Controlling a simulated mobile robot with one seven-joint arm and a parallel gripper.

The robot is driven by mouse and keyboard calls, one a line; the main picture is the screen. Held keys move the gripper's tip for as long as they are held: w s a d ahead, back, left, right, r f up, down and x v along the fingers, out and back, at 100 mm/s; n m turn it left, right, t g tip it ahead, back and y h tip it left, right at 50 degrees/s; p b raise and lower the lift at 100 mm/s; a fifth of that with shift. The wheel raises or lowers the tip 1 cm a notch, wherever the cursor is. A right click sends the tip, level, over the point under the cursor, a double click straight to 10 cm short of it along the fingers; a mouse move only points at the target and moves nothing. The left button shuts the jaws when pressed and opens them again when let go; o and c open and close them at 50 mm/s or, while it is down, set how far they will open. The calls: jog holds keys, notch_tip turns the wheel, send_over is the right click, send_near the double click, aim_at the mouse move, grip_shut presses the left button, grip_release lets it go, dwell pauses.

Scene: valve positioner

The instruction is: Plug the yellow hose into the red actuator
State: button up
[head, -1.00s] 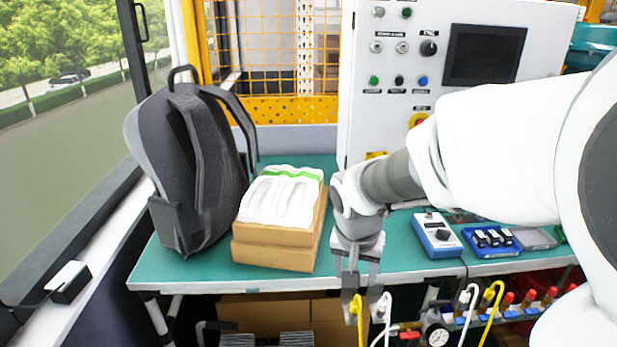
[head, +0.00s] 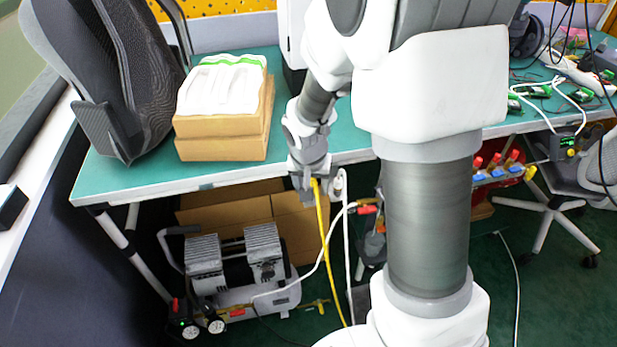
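The yellow hose (head: 323,240) hangs down to the floor in the head view. Its upper end is at my gripper (head: 316,188), at the front edge of the green table. The fingers are small and partly covered by the hose, so I cannot tell whether they are closed on it. A white hose (head: 346,245) hangs just right of the yellow one, its top close to the gripper. I cannot make out a red actuator for certain; a small red fitting (head: 367,209) shows right of the hoses. My arm hides much of the area to the right.
The green table (head: 225,173) holds a grey backpack (head: 120,75) and cardboard boxes (head: 222,148) with white packs. A compressor (head: 240,270) stands on the floor below. Red and blue valves (head: 497,168) line a rail at right, beside a chair (head: 570,200).

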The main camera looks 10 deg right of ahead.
jog(key=shift+w+f, duration=0.1)
jog(key=shift+f, duration=0.1)
grip_shut()
dwell(0.6)
dwell(1.3)
